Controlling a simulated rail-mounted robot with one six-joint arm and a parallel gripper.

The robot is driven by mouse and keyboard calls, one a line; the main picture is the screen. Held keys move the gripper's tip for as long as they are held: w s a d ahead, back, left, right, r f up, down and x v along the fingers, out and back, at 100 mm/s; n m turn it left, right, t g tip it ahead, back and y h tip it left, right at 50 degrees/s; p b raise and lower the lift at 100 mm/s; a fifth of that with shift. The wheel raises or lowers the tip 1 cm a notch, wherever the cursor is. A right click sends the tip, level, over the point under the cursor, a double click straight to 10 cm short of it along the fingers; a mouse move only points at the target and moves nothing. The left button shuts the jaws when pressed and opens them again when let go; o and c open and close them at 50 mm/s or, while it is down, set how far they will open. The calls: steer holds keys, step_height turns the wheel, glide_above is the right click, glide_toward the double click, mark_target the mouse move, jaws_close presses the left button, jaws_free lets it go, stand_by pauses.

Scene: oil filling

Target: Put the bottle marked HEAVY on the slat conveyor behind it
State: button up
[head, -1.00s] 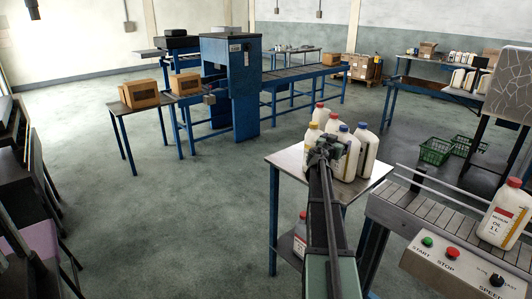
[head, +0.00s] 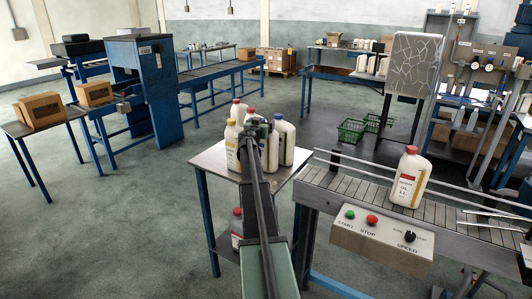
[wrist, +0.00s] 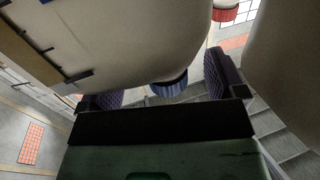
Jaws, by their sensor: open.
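Several white bottles stand close together on a small table (head: 206,160) in the head view. They include a yellow-capped bottle (head: 231,155), a red-capped bottle (head: 238,110) and a blue-capped bottle (head: 286,140). I cannot read HEAVY on any of them. My gripper (head: 258,132) is among these bottles, and my arm hides part of them. In the wrist view my gripper (wrist: 165,92) is open, with a blue cap (wrist: 170,84) showing between its fingers. A large pale bottle body (wrist: 130,35) fills the view above that cap. The slat conveyor (head: 335,185) runs right of the table.
A red-capped oil bottle (head: 408,180) stands on the slat conveyor. A control box (head: 380,232) with green and red buttons is on its front, and a rail runs along its far side. Another bottle (head: 237,225) stands on the table's lower shelf. Open floor lies left.

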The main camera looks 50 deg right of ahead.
steer(key=shift+w+d, duration=0.2)
steer(key=shift+d, duration=0.3)
steer(key=shift+a, duration=0.1)
steer(key=shift+s, duration=0.1)
steer(key=c, duration=1.2)
steer(key=shift+a+r, duration=0.2)
steer(key=shift+a, duration=0.05)
steer(key=c, duration=0.5)
steer(key=shift+s, duration=0.1)
